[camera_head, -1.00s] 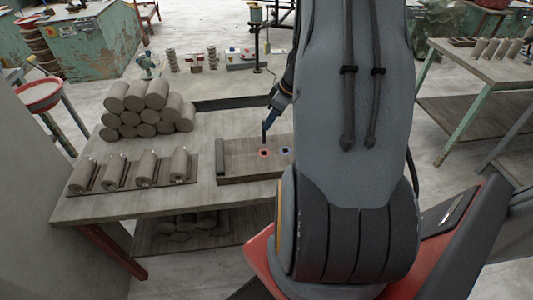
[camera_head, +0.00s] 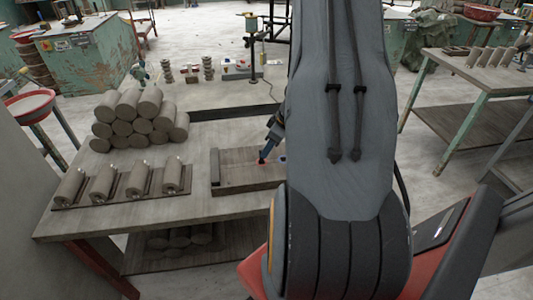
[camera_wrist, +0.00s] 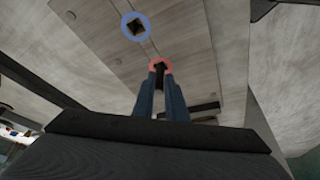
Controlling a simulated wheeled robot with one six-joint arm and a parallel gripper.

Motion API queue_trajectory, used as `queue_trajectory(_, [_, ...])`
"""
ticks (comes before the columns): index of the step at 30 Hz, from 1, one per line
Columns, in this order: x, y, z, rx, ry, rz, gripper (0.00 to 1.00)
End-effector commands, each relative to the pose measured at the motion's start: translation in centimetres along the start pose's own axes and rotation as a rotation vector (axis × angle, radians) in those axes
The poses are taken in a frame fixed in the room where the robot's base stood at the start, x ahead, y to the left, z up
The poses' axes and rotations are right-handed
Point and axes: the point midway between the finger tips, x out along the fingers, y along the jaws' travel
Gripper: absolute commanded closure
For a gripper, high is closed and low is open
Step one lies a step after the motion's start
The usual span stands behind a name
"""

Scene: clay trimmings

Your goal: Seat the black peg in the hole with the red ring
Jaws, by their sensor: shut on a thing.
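My gripper (camera_wrist: 161,96) is shut on the black peg (camera_wrist: 160,76), which shows between its blue fingertips in the wrist view. The peg's far end lies at the red ring (camera_wrist: 154,63), within its outline. I cannot tell how deep it sits in the hole. A blue ring (camera_wrist: 124,29) around a dark square hole is on the same wooden board. In the head view my gripper (camera_head: 267,153) reaches down to the board (camera_head: 230,182), and the fingers hide most of the red ring.
Stacked clay cylinders (camera_head: 140,122) and a rack of several cylinders (camera_head: 117,190) stand left of the board on the table (camera_head: 110,222). My arm hides the board's right end.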

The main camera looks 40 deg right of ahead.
Motion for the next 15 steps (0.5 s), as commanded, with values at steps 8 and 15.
queue_trajectory(8, [0.0, -0.03, 0.06, 0.001, -0.001, 0.0, 1.0])
queue_trajectory(15, [0.0, -0.03, 0.03, 0.001, 0.0, 0.0, 0.69])
